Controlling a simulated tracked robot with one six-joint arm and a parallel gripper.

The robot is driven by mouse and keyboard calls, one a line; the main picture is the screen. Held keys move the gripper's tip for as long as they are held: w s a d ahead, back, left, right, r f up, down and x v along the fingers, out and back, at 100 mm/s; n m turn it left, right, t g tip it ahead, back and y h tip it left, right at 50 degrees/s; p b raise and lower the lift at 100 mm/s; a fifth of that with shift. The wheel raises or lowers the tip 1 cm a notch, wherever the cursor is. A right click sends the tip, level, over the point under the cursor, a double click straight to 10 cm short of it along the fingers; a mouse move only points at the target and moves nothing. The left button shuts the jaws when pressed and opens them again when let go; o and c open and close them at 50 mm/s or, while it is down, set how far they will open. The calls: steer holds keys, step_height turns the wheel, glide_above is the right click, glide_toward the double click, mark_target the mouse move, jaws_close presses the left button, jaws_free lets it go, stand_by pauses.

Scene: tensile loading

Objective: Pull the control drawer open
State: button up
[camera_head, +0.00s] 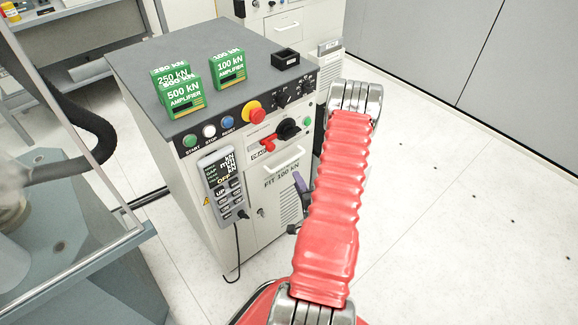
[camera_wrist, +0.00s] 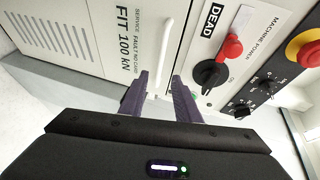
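The control cabinet (camera_head: 232,232) stands left of my red arm in the head view. Its drawer front has a pale bar handle (camera_head: 285,160), above the "FIT 100 kN" label; it looks closed. In the wrist view the white handle (camera_wrist: 164,45) runs up the picture, with the drawer front (camera_wrist: 105,45) to its left. My gripper (camera_wrist: 160,102) is open, with its purple fingers apart on either side of the handle's near end. I cannot tell whether they touch it. In the head view one purple finger (camera_head: 299,182) shows below the handle; my arm hides the rest.
A red lever and black knob (camera_head: 288,128) sit just above the drawer, with a red emergency button (camera_head: 254,112) higher up. A corded pendant (camera_head: 222,180) hangs at left. Green amplifier blocks (camera_head: 180,92) stand on top. The floor (camera_head: 440,210) at right is clear.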

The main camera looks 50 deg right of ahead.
steer(key=x, duration=1.1)
steer(key=shift+c, duration=0.5)
jaws_close()
steer(key=shift+f, duration=0.1)
